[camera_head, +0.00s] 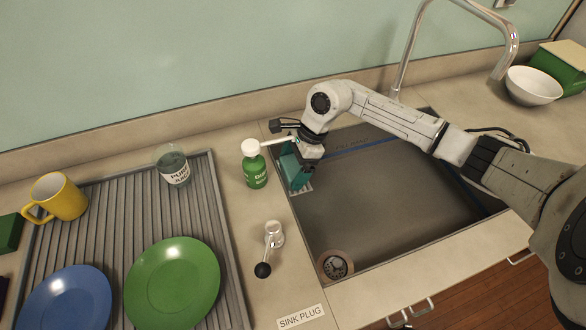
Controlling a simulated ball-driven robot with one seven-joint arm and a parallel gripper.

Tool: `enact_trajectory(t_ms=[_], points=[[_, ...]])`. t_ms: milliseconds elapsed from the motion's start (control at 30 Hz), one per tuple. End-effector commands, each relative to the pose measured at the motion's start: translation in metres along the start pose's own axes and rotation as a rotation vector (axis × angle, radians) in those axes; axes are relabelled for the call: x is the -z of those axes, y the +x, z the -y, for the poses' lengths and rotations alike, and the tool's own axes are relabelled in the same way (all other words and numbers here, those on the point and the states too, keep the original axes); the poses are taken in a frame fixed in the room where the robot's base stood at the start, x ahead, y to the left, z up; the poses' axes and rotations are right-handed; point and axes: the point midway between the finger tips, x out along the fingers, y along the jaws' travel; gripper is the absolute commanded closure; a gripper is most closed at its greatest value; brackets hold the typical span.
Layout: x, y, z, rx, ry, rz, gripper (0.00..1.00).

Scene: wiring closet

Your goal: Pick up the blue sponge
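A teal-blue block (293,171), which looks like the blue sponge, stands at the left edge of the sink, just inside the basin corner by the green bottle. A small printed label shows at its lower edge. My gripper (303,153) is directly over and against the block, pointing down. The wrist and the gripper's body hide the fingertips and the block's upper right part. I cannot tell whether the fingers are closed on the block or only beside it.
A green dish-soap bottle (254,169) stands close left of my gripper. A glass (173,166), yellow mug (62,198), green plate (172,281) and blue plate (68,301) are on the ribbed drainboard (110,213). The faucet (407,45) rises behind my arm. The basin's middle (375,205) is clear.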

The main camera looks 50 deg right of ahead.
Motion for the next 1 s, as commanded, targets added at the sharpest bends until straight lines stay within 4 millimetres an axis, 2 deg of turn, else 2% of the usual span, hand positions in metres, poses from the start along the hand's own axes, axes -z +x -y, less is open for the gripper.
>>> enact_trajectory(t_ms=[33,200,467,667,1000], points=[[0.0,0.0,0.0,0.0,0.0,0.0,0.24],[0.0,0.0,0.0,0.0,0.0,0.0,0.39],[-0.001,-0.002,0.0,0.001,-0.001,0.0,0.39],[-0.004,-0.014,0.001,0.002,-0.003,-0.002,0.39],[0.074,-0.043,0.001,0.003,0.005,-0.004,0.39]])
